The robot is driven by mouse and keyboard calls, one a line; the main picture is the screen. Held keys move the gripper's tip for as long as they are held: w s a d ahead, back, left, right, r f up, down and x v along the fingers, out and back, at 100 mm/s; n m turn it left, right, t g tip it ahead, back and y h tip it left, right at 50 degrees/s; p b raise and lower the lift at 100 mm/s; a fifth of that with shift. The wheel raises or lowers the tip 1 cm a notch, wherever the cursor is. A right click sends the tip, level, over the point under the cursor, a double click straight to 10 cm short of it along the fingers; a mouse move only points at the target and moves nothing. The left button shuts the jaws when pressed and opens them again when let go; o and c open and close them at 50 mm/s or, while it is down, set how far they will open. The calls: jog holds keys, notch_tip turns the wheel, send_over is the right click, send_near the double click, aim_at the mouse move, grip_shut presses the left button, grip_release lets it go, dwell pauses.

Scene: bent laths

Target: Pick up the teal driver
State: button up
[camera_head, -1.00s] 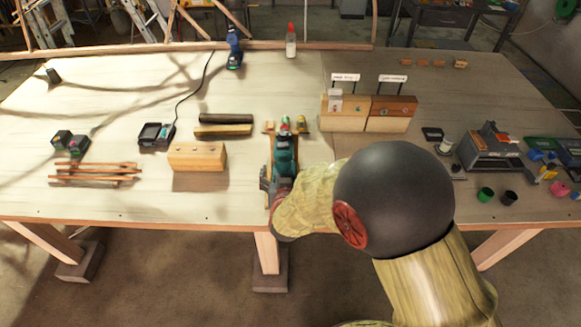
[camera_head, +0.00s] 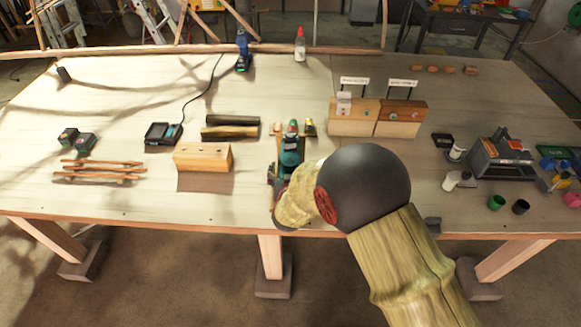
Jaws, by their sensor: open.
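A wooden rack (camera_head: 277,138) stands near the front middle of the table. A small upright teal-green handle (camera_head: 292,127) shows at it, and I take this for the teal driver; it is small and its lower part is hidden. A dark and yellow piece (camera_head: 310,127) stands just right of it. My gripper (camera_head: 290,146), teal and dark, is at the rack, just in front of the handle in the picture. It is open. My wrist and arm cover much of it, and I cannot tell whether its fingers touch the handle.
A wooden block (camera_head: 203,157) and stacked laths (camera_head: 100,171) lie to the left. Two labelled wooden blocks (camera_head: 353,118) stand right of the rack. A blue power tool (camera_head: 243,52) stands at the back. The left back table is mostly clear.

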jog(key=shift+c, duration=0.2)
jog(key=c, duration=2)
jog(key=shift+r, duration=0.1)
jog(key=shift+c, duration=0.2)
